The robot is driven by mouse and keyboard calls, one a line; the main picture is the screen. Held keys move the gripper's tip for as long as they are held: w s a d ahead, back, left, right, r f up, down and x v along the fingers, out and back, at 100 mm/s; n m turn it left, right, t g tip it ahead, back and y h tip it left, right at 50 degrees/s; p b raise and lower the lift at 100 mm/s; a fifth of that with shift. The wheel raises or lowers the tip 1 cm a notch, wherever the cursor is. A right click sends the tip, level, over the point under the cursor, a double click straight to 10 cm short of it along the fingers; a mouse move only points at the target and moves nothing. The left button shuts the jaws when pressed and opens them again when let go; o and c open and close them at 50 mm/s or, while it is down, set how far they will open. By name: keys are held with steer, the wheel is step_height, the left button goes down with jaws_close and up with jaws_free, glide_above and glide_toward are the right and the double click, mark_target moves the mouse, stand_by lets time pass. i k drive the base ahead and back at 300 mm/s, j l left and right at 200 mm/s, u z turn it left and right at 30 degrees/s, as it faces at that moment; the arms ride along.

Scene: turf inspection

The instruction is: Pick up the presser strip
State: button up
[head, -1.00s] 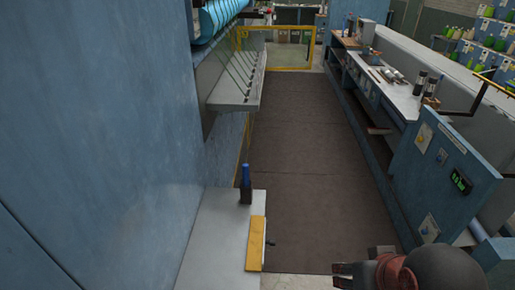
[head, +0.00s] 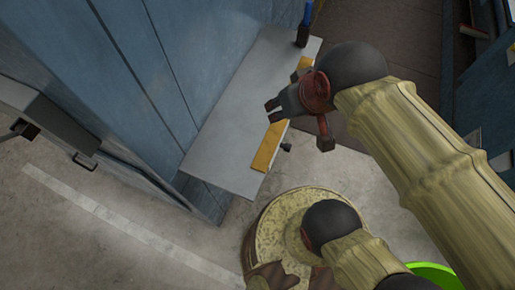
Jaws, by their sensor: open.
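The presser strip, which I take to be the long flat yellow strip (head: 267,148), lies along the right edge of a grey shelf (head: 235,115) in the head view. Its lower end is in plain sight. Its middle is hidden behind my gripper, and a short piece shows again above it. My gripper (head: 269,105) is open and empty, with its fingers pointing left over the shelf near the strip. I cannot tell how high it is above the strip or whether it touches it.
A blue-handled tool (head: 304,22) stands upright at the shelf's far end. A blue cabinet wall (head: 150,70) borders the shelf on the left. Bare concrete floor (head: 110,200) lies below left, with a dark mat (head: 410,35) at upper right.

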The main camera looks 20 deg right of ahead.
mark_target(262, 162)
steer(key=k+j+z, duration=0.25)
steer(key=j, duration=0.2)
steer(key=k+j+z, duration=0.2)
steer(key=j, duration=0.3)
steer(key=k+j+z, duration=0.1)
steer(key=j+z, duration=0.15)
steer(key=j, duration=0.15)
steer(key=k+j+z, duration=0.2)
steer(key=k+j, duration=0.05)
steer(key=j, duration=0.15)
